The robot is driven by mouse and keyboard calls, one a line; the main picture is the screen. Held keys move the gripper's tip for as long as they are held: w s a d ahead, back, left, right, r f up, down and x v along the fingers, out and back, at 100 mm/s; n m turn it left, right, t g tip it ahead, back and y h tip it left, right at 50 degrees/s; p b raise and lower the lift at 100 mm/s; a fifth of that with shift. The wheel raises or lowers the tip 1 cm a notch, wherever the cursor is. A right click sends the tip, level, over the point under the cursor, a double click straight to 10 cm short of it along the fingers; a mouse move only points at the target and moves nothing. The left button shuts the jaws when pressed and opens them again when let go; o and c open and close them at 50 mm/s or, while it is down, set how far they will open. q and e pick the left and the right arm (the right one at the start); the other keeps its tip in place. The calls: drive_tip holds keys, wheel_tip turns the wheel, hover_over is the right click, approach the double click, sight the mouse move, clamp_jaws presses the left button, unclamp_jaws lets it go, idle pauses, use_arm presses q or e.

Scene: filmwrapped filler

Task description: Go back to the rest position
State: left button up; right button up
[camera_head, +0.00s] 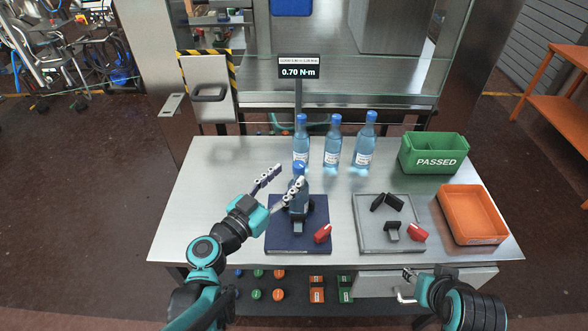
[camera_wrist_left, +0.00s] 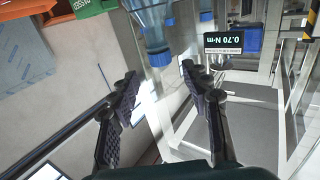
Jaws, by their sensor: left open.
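My left gripper (camera_head: 284,178) is open, with its fingers raised over the left part of the workbench, close in front and left of a blue-capped bottle (camera_head: 299,185). That bottle stands upright in a clamp on the dark blue fixture plate (camera_head: 283,242), partly hidden by one finger. In the left wrist view the open gripper (camera_wrist_left: 159,72) has nothing between its fingers; a blue bottle (camera_wrist_left: 153,22) shows beyond the fingertips. My right gripper (camera_head: 408,274) is low at the bench's front right; its jaws are too unclear to judge.
Three blue bottles (camera_head: 333,142) stand at the back. A torque display (camera_head: 298,71) reads 0.70 N·m. A grey fixture (camera_head: 365,243), a green PASSED bin (camera_head: 410,155) and an orange tray (camera_head: 451,220) occupy the right. The bench's left side (camera_head: 190,215) is clear.

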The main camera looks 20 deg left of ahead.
use_arm(q)
drive_tip(key=shift+s+a, duration=0.2)
drive_tip(key=shift+s, duration=0.4)
drive_tip(key=s+d+f+g, duration=0.4)
drive_tip(key=d+f+g, duration=0.2)
drive_tip(key=f+g, duration=0.15)
drive_tip(key=s+a+f+n+g+y, duration=0.1)
drive_tip(key=s+a+n+g+y, duration=0.1)
drive_tip(key=s+a+y, duration=0.3)
drive_tip(key=shift+s+a+f+n+y, duration=0.4)
drive_tip(key=shift+a+n, duration=0.25)
drive_tip(key=shift+n, duration=0.25)
idle(2.1)
